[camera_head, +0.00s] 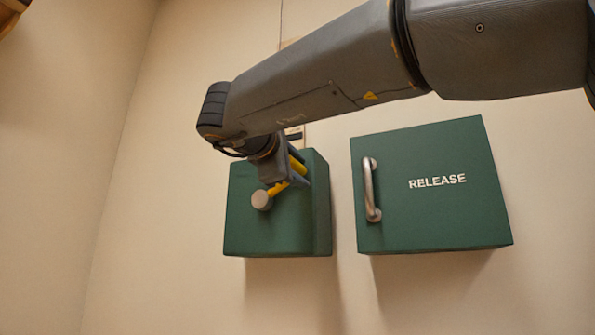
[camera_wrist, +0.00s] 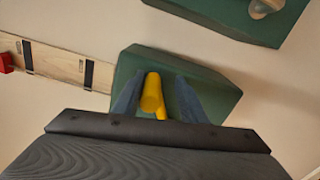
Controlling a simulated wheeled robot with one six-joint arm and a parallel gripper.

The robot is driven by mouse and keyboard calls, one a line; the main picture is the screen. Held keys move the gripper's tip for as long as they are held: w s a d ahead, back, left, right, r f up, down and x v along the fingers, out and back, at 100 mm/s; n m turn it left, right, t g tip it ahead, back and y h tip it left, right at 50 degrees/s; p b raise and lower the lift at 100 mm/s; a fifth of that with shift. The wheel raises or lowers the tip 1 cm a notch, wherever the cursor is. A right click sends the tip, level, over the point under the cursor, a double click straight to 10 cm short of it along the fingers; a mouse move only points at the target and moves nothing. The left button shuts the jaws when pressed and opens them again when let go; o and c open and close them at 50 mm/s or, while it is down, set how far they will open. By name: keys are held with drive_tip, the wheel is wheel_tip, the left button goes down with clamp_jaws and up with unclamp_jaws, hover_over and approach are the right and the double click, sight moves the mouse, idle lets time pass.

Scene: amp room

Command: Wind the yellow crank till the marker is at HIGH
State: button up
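The yellow crank (camera_head: 276,189) is on the front of a green box (camera_head: 245,228) on the wall, with a round grey hub (camera_head: 262,200). My gripper (camera_head: 298,171) is at the crank's handle, which points up and right of the hub. In the wrist view the yellow handle (camera_wrist: 152,92) lies between my two fingers (camera_wrist: 158,98). It is close to the left finger, and a strip of green shows between it and the right finger. A red marker (camera_wrist: 6,63) sits on a pale wooden strip (camera_wrist: 52,65) with black bands. No HIGH label is readable.
A second green box (camera_head: 435,225) marked RELEASE, with a metal handle (camera_head: 370,190), is on the wall to the right. My arm crosses above both boxes. Bare wall lies left of and below the boxes.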

drive_tip(key=p+v, duration=0.1)
drive_tip(key=v, duration=0.6)
drive_tip(key=shift+s+a+p, duration=0.15)
drive_tip(key=shift+s+p, duration=0.2)
